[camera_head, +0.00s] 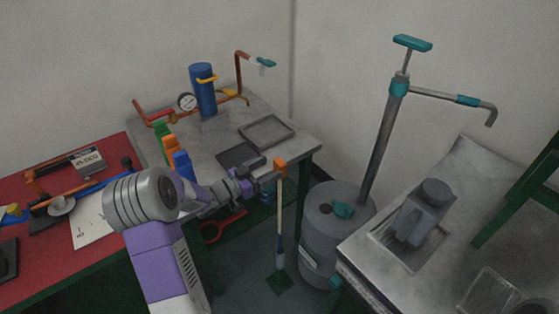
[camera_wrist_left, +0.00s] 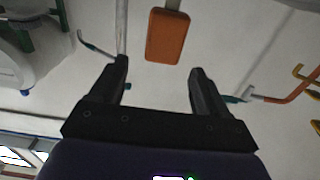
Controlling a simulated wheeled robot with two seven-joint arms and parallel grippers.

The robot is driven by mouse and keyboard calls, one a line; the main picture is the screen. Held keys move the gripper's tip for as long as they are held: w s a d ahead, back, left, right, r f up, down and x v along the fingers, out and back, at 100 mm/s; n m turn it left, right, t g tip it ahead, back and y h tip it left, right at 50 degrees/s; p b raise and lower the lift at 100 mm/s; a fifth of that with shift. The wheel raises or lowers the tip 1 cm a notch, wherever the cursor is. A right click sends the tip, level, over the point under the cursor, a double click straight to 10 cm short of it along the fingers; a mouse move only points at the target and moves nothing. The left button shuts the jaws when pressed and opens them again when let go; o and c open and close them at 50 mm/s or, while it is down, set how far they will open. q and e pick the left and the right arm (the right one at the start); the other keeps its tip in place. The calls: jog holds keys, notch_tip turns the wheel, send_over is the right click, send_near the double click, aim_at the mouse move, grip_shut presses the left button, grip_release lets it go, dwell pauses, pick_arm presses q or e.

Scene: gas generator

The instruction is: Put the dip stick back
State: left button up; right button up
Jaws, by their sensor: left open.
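The dip stick has an orange block handle (camera_head: 280,166) and a long pale shaft (camera_head: 280,210) with a darker lower part. In the head view it is upright beside the drum, its lower end near a dark green patch on the floor. My left gripper (camera_head: 264,176) is open at handle height. In the left wrist view the orange handle (camera_wrist_left: 163,36) lies between the lines of the two open fingers (camera_wrist_left: 160,70), at or just beyond their tips. I see no finger closed on it. The grey drum (camera_head: 315,240) has a dark hole in its top. My right gripper is not in view.
A tall hand pump (camera_head: 378,145) with teal parts rises from the drum. A metal table (camera_head: 205,150) with trays and bottles stands behind my left arm. A red-topped bench (camera_head: 25,260) is at left. Another metal bench (camera_head: 365,265) is right of the drum.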

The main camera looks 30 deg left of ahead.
pick_arm(q)
jog(key=v, duration=0.5)
jog(key=d+f+n+g+y, duration=0.25)
jog(key=d+f, duration=0.45)
jog(key=f, duration=0.4)
jog(key=d+f+n+g+y, duration=0.1)
jog(key=d+f+n+g, duration=0.3)
jog(key=d+f, duration=0.45)
jog(key=s+d+f+g, duration=0.5)
jog(key=s+d+f, duration=0.1)
jog(key=s, duration=0.4)
jog(key=s+d+f+g, duration=0.4)
jog(key=s+d+f, duration=0.3)
jog(key=s, duration=0.3)
jog(key=shift+n+g+h, duration=0.35)
jog(key=shift+h, duration=0.1)
jog(key=shift+s+d, duration=0.1)
notch_tip(320, 180, up, 3)
jog(key=p, duration=0.3)
jog(key=shift+f, duration=0.2)
